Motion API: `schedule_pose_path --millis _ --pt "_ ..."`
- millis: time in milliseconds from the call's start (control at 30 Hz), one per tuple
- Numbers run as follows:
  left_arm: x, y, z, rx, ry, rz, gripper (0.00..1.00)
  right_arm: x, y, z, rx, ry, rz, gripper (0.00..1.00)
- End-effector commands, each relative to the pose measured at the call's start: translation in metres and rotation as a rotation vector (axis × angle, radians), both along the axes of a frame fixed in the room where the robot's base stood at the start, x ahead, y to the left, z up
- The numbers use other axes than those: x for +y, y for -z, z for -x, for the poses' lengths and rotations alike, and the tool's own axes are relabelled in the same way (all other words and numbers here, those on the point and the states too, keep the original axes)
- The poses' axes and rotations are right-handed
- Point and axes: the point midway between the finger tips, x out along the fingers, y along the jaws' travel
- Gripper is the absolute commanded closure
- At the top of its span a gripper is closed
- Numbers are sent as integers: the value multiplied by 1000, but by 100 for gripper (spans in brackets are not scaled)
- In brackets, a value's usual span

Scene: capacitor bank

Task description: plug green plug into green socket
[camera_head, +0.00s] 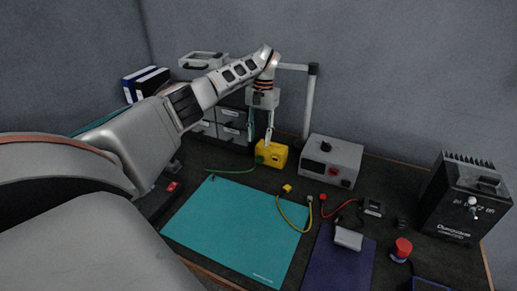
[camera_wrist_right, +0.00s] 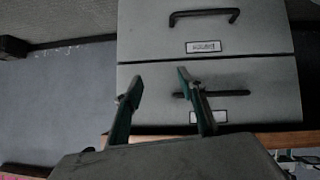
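A yellow box (camera_head: 271,153) stands on the dark bench, with a small dark green spot (camera_head: 259,159) on its left front face. A thin green cable (camera_head: 232,171) runs across the bench to that side of the box. The green plug is too small to tell from the socket, and I cannot tell whether they are joined. My left gripper (camera_head: 260,142) points down just above the box. Its two fingers are apart, with nothing visible between them. My right gripper (camera_wrist_right: 160,82) is open and empty in the right wrist view, in front of grey drawers (camera_wrist_right: 220,92).
A teal mat (camera_head: 235,228) lies in front of the box. A yellow plug (camera_head: 287,188) and a red cable (camera_head: 338,208) lie nearby. A grey instrument box (camera_head: 332,160) stands to the right, and a black finned unit (camera_head: 462,200) at far right. A lamp post (camera_head: 310,105) rises behind.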

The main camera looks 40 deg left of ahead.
Motion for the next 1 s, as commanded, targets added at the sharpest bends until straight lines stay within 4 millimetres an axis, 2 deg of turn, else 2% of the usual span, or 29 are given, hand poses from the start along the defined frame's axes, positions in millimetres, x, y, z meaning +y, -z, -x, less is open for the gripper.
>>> schedule_pose_path --millis 100,233,900,1000 --pt "1 -18 -3 -1 -2 -1 66 0 0 0 0 0 0 60" --pt "2 -28 -4 0 0 -1 66 0 0 0 0 0 0 60" --pt "2 -33 -4 0 0 0 66 0 0 0 -1 0 0 60" --pt "2 -47 -5 -11 0 0 66 0 -10 -4 -10 1 -1 60"
